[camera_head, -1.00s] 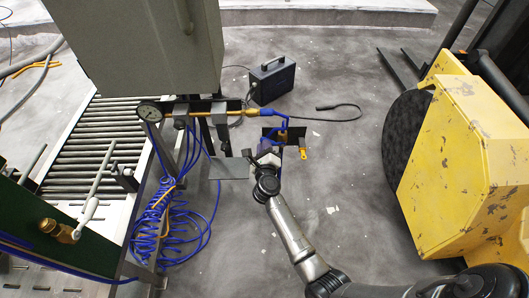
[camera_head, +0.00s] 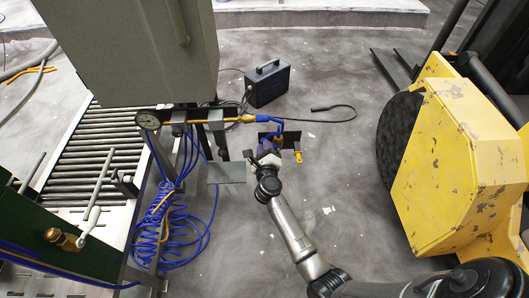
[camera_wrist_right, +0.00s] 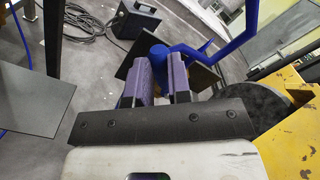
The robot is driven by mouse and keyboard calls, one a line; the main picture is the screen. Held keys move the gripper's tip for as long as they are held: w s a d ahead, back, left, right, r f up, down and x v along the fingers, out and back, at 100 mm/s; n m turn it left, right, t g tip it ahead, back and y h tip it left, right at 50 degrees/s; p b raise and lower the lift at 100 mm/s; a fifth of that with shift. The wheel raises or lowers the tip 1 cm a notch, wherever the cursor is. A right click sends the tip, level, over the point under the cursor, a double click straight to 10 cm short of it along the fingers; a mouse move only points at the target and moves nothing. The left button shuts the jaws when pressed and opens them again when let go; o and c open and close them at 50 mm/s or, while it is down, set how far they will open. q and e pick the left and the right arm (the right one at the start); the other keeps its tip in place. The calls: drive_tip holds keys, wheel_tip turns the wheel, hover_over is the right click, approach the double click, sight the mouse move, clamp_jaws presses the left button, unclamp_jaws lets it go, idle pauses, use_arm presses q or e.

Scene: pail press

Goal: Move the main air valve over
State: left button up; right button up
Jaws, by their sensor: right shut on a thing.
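The main air valve shows as a bent blue handle (camera_head: 281,125) at the right end of a brass-coloured pipe (camera_head: 222,118). In the right wrist view the handle (camera_wrist_right: 212,50) runs from a blue round part between my fingertips up and to the right. My right gripper (camera_head: 268,148) reaches it from below in the head view. Its purple fingers (camera_wrist_right: 157,72) are shut on the blue part, and the exact contact is partly hidden by the fingers. A yellow tab (camera_head: 298,154) lies just right of the gripper. My left gripper is not in view.
A pressure gauge (camera_head: 148,119) is at the pipe's left end, with a blue coiled hose (camera_head: 160,235) below. A grey cabinet (camera_head: 130,50) and roller conveyor (camera_head: 85,150) stand left. A dark case (camera_head: 268,84) is behind. A yellow machine (camera_head: 460,160) stands right; floor between is clear.

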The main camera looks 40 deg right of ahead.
drive_tip(key=shift+o, duration=0.6)
drive_tip(key=shift+s+d+r+p, duration=0.1)
drive_tip(key=shift+d+r+p, duration=0.6)
drive_tip(key=shift+d+r, duration=0.15)
drive_tip(key=shift+o, duration=0.2)
drive_tip(key=shift+d+r, duration=0.2)
drive_tip(key=shift+d, duration=0.1)
drive_tip(key=shift+d+r+p, duration=0.1)
drive_tip(key=shift+d+p, duration=0.25)
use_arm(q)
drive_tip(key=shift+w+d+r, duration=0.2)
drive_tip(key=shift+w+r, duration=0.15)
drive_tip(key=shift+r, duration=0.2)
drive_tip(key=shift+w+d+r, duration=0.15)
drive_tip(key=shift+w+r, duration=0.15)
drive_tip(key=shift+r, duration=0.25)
use_arm(e)
drive_tip(key=shift+a, duration=0.1)
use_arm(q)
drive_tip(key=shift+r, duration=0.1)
